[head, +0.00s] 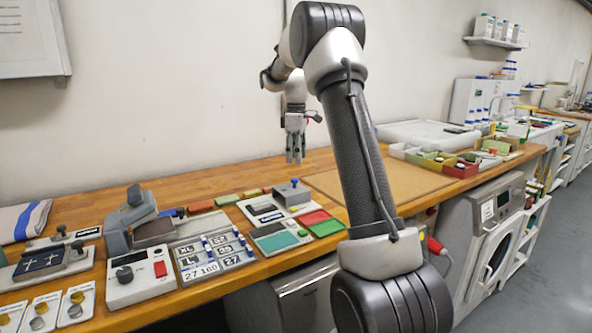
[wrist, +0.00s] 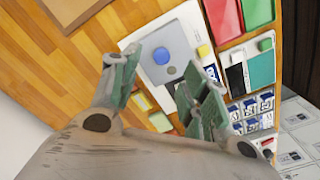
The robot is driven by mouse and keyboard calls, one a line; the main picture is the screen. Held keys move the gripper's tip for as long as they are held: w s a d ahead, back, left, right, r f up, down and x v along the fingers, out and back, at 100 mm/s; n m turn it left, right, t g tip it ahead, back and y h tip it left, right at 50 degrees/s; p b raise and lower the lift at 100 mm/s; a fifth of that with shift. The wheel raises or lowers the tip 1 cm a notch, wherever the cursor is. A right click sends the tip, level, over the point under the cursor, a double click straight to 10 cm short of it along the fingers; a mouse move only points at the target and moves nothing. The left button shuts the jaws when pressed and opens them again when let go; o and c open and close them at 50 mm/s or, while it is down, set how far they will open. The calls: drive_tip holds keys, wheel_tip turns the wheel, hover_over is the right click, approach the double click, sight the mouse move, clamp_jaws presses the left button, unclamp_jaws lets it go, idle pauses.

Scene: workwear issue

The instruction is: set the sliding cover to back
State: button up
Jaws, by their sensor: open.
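What looks like the sliding cover is a grey block (head: 291,195) with a blue knob on top. It sits at the right part of a white base plate (head: 281,214) on the wooden bench, with a dark slot beside it. In the wrist view the blue knob (wrist: 161,55) shows on the grey cover (wrist: 182,45), between my fingers in the picture. My gripper (head: 294,158) is open and empty, pointing down above the bench behind the cover in the head view. It is apart from the knob. The fingers hide part of the base plate in the wrist view.
Red and green pads (head: 320,222) lie right of the plate, and a teal tray (head: 277,241) in front. Size tags (head: 213,256) and a white box with a red button (head: 140,275) stand left. A tan mat (head: 385,184) at right is bare.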

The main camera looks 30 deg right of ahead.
wheel_tip(320, 180, up, 4)
drive_tip(key=shift+r, duration=0.15)
idle(0.6)
